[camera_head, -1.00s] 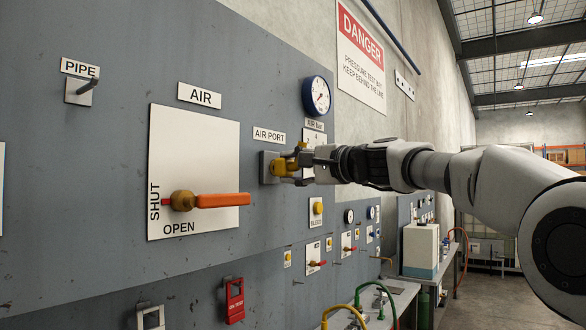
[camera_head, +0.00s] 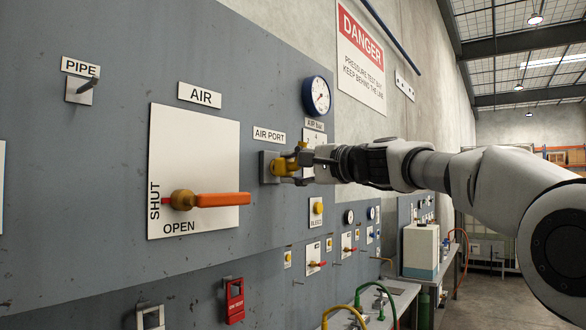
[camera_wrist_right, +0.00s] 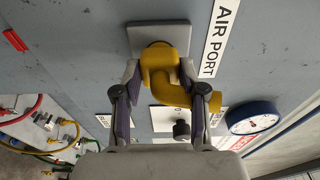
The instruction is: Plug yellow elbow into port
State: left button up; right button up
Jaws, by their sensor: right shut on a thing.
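The yellow elbow (camera_head: 281,166) is at the air port, against the square grey port plate (camera_head: 265,168) under the AIR PORT label. My right gripper (camera_head: 292,165) is shut on the elbow, one finger on each side of it. In the right wrist view the yellow elbow (camera_wrist_right: 158,65) meets the grey port plate (camera_wrist_right: 143,33), and my right gripper (camera_wrist_right: 160,95) straddles it. The joint between elbow and port is hidden, so I cannot tell how deep it sits. My left gripper is not in view.
An orange valve handle (camera_head: 222,200) lies horizontal on the white AIR plate (camera_head: 195,130), left of the port. A gauge (camera_head: 316,96) is above right. A PIPE peg (camera_head: 84,88) sticks out at upper left. A yellow bleed button (camera_head: 318,208) is below.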

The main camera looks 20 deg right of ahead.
jog(key=shift+w+a, duration=0.3)
jog(key=shift+w, duration=0.15)
dwell(0.3)
jog(key=o, duration=1.1)
jog(key=shift+o, duration=0.2)
jog(key=shift+s, duration=0.1)
jog(key=v, duration=0.7)
jog(key=shift+s+d, duration=0.15)
jog(key=shift+s, duration=0.05)
